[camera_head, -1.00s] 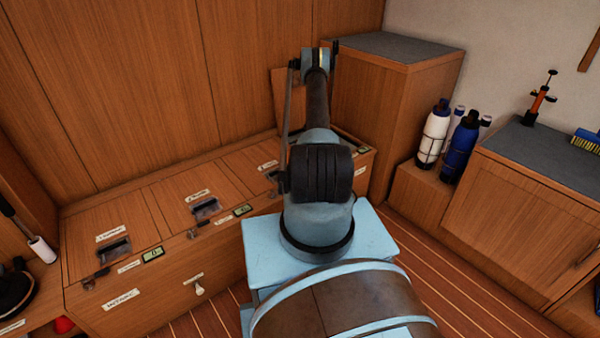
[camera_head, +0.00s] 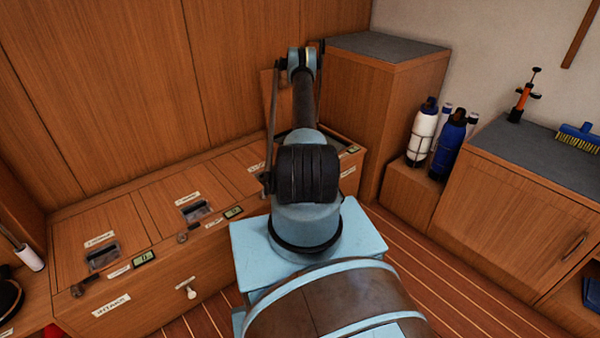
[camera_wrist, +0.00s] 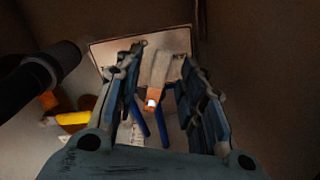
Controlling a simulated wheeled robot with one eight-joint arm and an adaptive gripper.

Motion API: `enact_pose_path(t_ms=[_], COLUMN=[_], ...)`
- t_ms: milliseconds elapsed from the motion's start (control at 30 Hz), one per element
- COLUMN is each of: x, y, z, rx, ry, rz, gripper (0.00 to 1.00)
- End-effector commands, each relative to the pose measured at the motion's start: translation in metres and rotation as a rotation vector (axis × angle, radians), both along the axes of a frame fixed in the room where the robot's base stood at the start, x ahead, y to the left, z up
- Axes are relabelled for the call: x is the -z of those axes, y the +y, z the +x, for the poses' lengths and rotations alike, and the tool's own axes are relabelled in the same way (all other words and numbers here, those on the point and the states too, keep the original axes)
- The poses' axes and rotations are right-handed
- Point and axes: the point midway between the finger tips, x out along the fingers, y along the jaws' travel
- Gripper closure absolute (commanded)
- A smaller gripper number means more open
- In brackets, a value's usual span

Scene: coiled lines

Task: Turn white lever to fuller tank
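My gripper (camera_wrist: 160,115) shows in the wrist view with its fingers apart, inside a dim compartment. Between and beyond the fingers is a pale grey lever-like piece (camera_wrist: 158,68) with an orange end, in front of a light metal plate (camera_wrist: 110,52). I cannot tell whether the fingers touch it. In the head view my arm hides the gripper; it reaches down at the far end of the wooden bench. A small white knob or lever (camera_head: 190,292) sits on the bench front. Small gauge displays (camera_head: 144,258) are on the bench edge; their readings are too small to read.
A dark cylinder (camera_wrist: 40,75) and a yellow object (camera_wrist: 72,119) lie left of my gripper in the wrist view. A wooden cabinet (camera_head: 350,90), bottles (camera_head: 447,148) and a low cabinet (camera_head: 515,225) stand to the right. Striped floor (camera_head: 440,265) is open between bench and low cabinet.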

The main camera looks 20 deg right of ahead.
Motion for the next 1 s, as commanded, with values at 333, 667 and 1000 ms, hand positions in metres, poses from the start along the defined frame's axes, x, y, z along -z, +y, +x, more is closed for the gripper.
enact_pose_path(t_ms=[333,667,1000], x=[-0.049,-0.097,-0.114], y=[0.0,0.0,0.0], z=[0.001,0.001,0.002], rx=[0.0,0.0,0.0], ry=[0.0,0.001,0.001], rz=[0.0,0.0,0.0], gripper=[0.63,0.63,0.63])
